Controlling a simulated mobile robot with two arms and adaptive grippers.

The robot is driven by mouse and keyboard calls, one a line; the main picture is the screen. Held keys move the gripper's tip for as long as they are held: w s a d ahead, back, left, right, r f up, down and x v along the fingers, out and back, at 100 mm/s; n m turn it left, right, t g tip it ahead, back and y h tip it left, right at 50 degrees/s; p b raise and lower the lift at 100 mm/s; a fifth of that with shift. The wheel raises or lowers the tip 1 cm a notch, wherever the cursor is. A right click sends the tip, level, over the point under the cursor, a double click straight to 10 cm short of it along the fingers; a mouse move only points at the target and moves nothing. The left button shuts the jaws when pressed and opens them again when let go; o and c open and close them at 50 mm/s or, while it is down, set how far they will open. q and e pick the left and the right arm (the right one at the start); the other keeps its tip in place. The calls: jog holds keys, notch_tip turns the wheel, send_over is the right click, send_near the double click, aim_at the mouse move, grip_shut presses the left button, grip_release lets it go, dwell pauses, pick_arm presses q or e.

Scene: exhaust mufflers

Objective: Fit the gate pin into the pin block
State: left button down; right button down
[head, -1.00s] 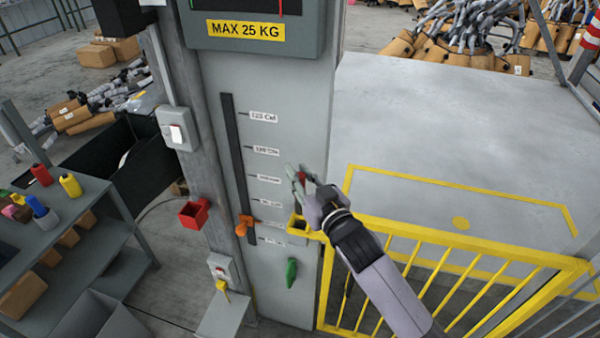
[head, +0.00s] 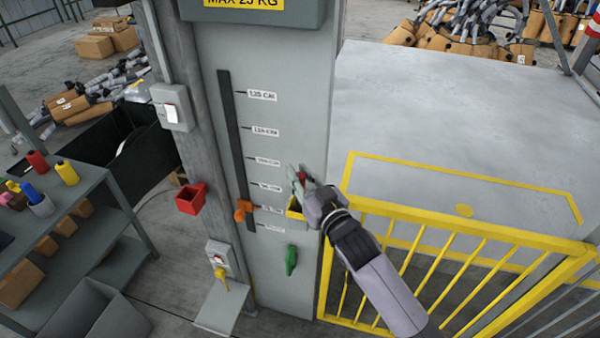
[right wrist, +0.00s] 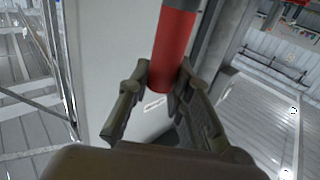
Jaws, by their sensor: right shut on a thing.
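My right gripper (head: 301,180) is shut on the red gate pin (right wrist: 174,50). In the right wrist view the pin stands up between the two fingers, with a dark grey end at the top edge. In the head view only a bit of red shows between the fingers. The yellow pin block (head: 294,209) is on the right side of the grey column, just below the gripper and partly hidden by it. I cannot tell whether the pin touches the block. My left gripper is not in view.
The yellow barred gate (head: 450,240) stands right of the column (head: 275,140). An orange handle (head: 243,210) sits on the slotted height scale, with a green handle (head: 291,260) below. A red box (head: 191,198) hangs left. A shelf with coloured bottles (head: 66,172) stands far left.

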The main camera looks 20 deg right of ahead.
jog(key=shift+f+b, duration=0.65)
jog(key=shift+f, duration=0.55)
jog(key=c, duration=1.4)
grip_release()
jog(key=shift+o, duration=0.2)
jog(key=shift+f, duration=0.15)
jog(key=s+d, duration=0.2)
jog(key=s, duration=0.9)
jog(key=shift+s, duration=0.4)
jog(key=shift+d, duration=0.1)
